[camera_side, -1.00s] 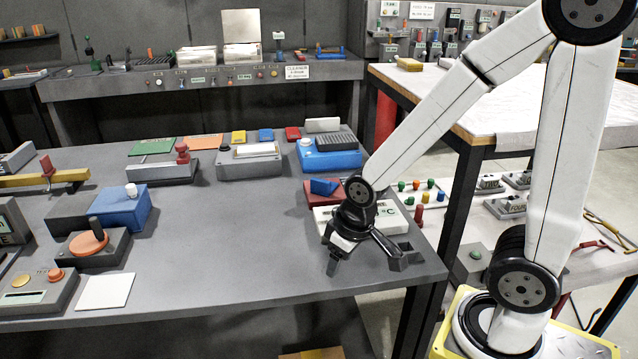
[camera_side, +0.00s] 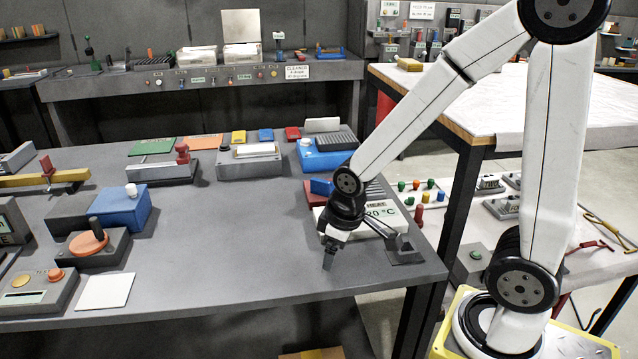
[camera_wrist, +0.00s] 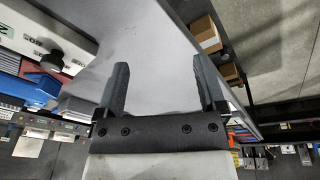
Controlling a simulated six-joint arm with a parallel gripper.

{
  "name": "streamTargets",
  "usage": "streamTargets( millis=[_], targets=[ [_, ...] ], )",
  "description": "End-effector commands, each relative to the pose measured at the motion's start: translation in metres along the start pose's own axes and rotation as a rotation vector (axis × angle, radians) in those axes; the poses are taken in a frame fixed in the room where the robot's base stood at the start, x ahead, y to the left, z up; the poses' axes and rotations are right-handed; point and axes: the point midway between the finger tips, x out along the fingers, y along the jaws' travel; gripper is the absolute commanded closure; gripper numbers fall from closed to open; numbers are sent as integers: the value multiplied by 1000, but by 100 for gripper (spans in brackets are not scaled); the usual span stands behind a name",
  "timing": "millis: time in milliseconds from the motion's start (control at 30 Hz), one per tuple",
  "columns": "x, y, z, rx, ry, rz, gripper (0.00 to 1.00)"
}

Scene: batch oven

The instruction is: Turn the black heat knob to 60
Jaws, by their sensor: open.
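The heat unit (camera_side: 385,213) is a white panel at the right end of the grey bench, labelled HEAT, with a °C reading whose first digit is partly covered. My gripper (camera_side: 329,258) is in front of its left part, pointing down above the bench near the front edge. In the wrist view, my gripper (camera_wrist: 162,85) has its two fingers wide apart with nothing between them. A dark round shape, likely the black heat knob (camera_wrist: 54,60), shows at the left beside the white panel, outside the fingers. In the side view I cannot make out the knob or its pointer.
A red and blue block (camera_side: 320,187) and a blue unit (camera_side: 328,157) stand behind the heat unit. A dark block (camera_side: 405,254) lies at the bench's right edge. The grey bench top (camera_side: 230,235) left of my gripper is clear.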

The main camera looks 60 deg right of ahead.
Motion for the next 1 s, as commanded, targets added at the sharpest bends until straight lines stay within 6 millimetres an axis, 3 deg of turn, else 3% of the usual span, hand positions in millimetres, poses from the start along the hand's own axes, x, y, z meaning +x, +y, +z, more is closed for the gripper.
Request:
streamTargets(
  millis=[400, 700, 1000],
  targets=[
    [11, 78, -44, -652, -153, 78, 10],
    [18, 144, -64, -1104, -318, 90, 10],
    [21, 182, -70, -1348, -428, 70, 10]
  ],
)
